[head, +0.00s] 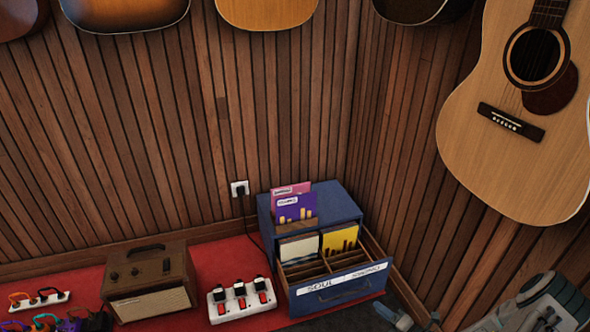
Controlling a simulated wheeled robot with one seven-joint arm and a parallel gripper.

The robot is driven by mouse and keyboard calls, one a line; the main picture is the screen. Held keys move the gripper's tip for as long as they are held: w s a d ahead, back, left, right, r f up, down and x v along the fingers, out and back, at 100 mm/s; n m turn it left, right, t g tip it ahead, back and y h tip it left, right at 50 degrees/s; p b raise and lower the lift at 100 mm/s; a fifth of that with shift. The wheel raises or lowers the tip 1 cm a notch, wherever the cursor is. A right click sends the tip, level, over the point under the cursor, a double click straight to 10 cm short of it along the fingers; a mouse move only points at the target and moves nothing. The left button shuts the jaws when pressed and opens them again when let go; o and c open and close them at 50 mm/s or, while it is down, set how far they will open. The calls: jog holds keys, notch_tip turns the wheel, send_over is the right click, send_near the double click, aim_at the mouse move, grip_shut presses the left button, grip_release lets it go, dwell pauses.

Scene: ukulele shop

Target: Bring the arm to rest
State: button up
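My arm (548,303) shows in the lower right corner of the head view, grey and white, cut off by the bottom and right edges. What looks like the tip of my gripper (396,317) peeks in at the bottom edge, right of the open drawer's front. Most of the gripper is out of frame, so I cannot see whether it is open or shut, or whether it holds anything.
A blue record cabinet (343,208) stands in the corner, its labelled drawer (340,291) open with sleeves inside. A brown amplifier (150,281) and a white power strip (241,299) sit on the red mat (218,257). A guitar (470,120) hangs on the right wall.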

jog(key=s+a+r+n+g+y+p, duration=0.15)
jog(key=a+r+n+g+p, duration=0.25)
jog(key=r+n, duration=0.55)
jog(key=s+a+r+n+g+p, duration=0.2)
jog(key=a+r+n+g+p, duration=0.3)
jog(key=r, duration=0.8)
jog(key=s+a+r+n+g+p, duration=0.2)
jog(key=r+n+g+p, duration=0.1)
jog(key=r+n, duration=0.75)
jog(key=s+r+n+h+p, duration=0.3)
jog(key=r+n, duration=0.3)
jog(key=r, duration=0.5)
jog(key=s+r+n+t+h+p, duration=0.1)
jog(key=s+r+n+h+p, duration=0.3)
jog(key=r, duration=0.7)
jog(key=s+a+r+n+h+p, duration=0.1)
jog(key=s+r+n+h+p, duration=0.2)
jog(key=s+r+n+p, duration=0.3)
notch_tip(320, 180, up, 5)
jog(key=shift+s+f+n+t+p, duration=0.1)
jog(key=shift+s+n+t+p, duration=0.25)
jog(key=shift+s+n, duration=0.6)
jog(key=shift+w+n, duration=0.25)
